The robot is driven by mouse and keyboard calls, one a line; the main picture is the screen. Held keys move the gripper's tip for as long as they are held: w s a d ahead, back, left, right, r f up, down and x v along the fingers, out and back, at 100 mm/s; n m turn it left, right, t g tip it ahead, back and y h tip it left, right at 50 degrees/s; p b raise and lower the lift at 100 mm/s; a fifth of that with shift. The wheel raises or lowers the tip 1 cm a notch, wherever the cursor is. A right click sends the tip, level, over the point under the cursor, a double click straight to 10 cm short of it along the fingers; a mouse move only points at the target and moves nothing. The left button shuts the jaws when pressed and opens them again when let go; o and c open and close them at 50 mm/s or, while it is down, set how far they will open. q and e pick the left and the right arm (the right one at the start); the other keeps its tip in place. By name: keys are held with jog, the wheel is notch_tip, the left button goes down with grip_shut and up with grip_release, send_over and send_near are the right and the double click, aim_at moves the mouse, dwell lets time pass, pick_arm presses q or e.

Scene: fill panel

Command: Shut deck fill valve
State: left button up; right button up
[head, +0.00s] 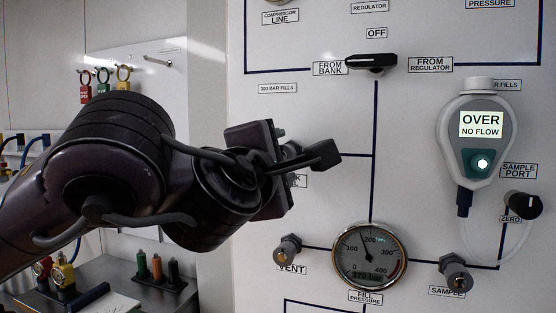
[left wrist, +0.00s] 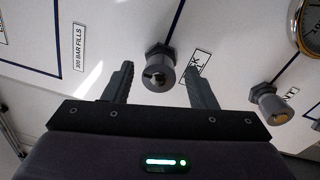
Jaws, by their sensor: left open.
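My left gripper (head: 308,156) is in front of the white fill panel (head: 330,110) and covers most of the fitting there in the head view. In the left wrist view the left gripper (left wrist: 158,72) is open. A round grey valve knob (left wrist: 159,74) on a hex base shows between and beyond its fingertips, with no visible grip on it. Beside the knob is a label (left wrist: 197,66) ending in "K", partly hidden by a finger; only its end also shows in the head view. Whether a finger touches the knob I cannot tell. My right gripper is not in view.
Below are the vent valve (head: 288,248), fill pressure gauge (head: 370,256) and sample valve (head: 456,274). Above is a black selector knob (head: 371,63). At right hangs an analyzer (head: 478,140) reading "OVER NO FLOW". Coloured padlocks (head: 103,78) hang at left.

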pick_arm(q)
jog(key=b+v, duration=0.2)
jog(key=v, duration=0.5)
jog(key=shift+s, duration=0.3)
jog(key=shift+f, duration=0.1)
